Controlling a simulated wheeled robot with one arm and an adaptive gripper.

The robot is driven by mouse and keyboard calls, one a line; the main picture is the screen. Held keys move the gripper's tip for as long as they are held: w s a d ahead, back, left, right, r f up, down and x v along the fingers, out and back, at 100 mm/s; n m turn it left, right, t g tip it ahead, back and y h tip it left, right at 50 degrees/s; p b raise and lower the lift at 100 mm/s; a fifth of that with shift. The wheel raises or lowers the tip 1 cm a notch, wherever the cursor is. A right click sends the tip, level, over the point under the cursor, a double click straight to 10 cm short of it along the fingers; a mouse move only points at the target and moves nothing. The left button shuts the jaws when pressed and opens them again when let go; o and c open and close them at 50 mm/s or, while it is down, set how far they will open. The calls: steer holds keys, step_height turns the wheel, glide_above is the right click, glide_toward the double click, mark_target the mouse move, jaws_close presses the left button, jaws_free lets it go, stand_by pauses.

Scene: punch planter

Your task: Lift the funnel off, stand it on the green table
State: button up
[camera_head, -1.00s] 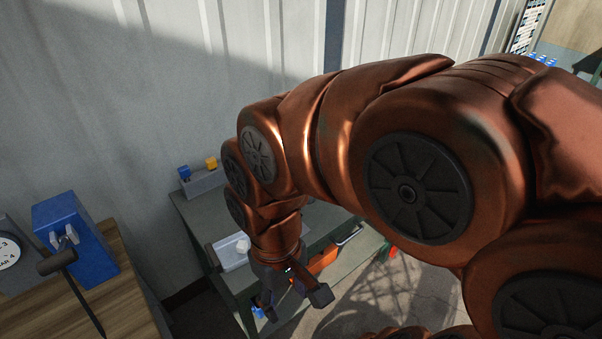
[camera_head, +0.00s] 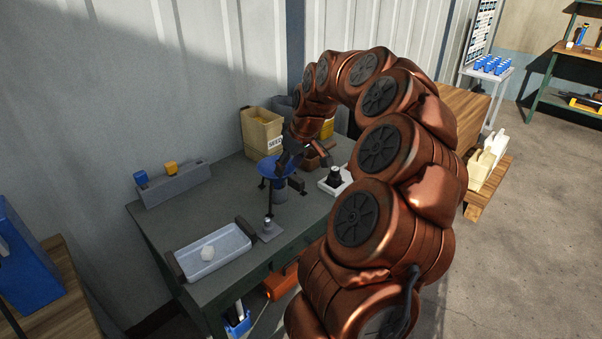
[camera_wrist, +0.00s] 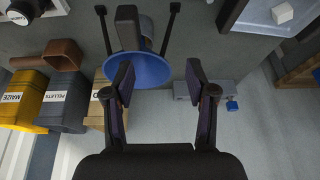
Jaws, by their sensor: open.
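The blue funnel (camera_head: 268,165) stands mouth up on a dark grey upright body (camera_head: 281,194) near the back of the green table (camera_head: 222,207). In the wrist view the funnel (camera_wrist: 150,72) shows as a wide blue cone beneath and between my fingers, more toward the left finger, which overlaps it. My gripper (camera_head: 304,156) is open above the table, close to the funnel; in the wrist view its fingers (camera_wrist: 160,80) are spread with nothing held. I cannot tell whether a finger touches the funnel. Its lower end is hidden.
A tray (camera_head: 212,262) with a white lump lies at the table's front left. A grey rack (camera_head: 172,185) with blue and yellow blocks stands at the back left. Seed bins (camera_head: 262,130) stand behind the funnel. A black-topped item (camera_head: 335,176) is to its right. Thin dark posts flank the funnel.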

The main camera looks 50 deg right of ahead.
mark_target(295, 177)
steer(key=d, duration=0.1)
steer(key=d+f, duration=0.1)
steer(key=d, duration=0.2)
steer(key=shift+s+f, duration=0.25)
steer(key=shift+f, duration=0.15)
steer(key=shift+x, duration=3.8)
jaws_close()
steer(key=shift+r, duration=0.15)
steer(key=shift+w+r+p, duration=0.1)
steer(key=shift+r+p, duration=1.1)
steer(key=shift+r, duration=3.7)
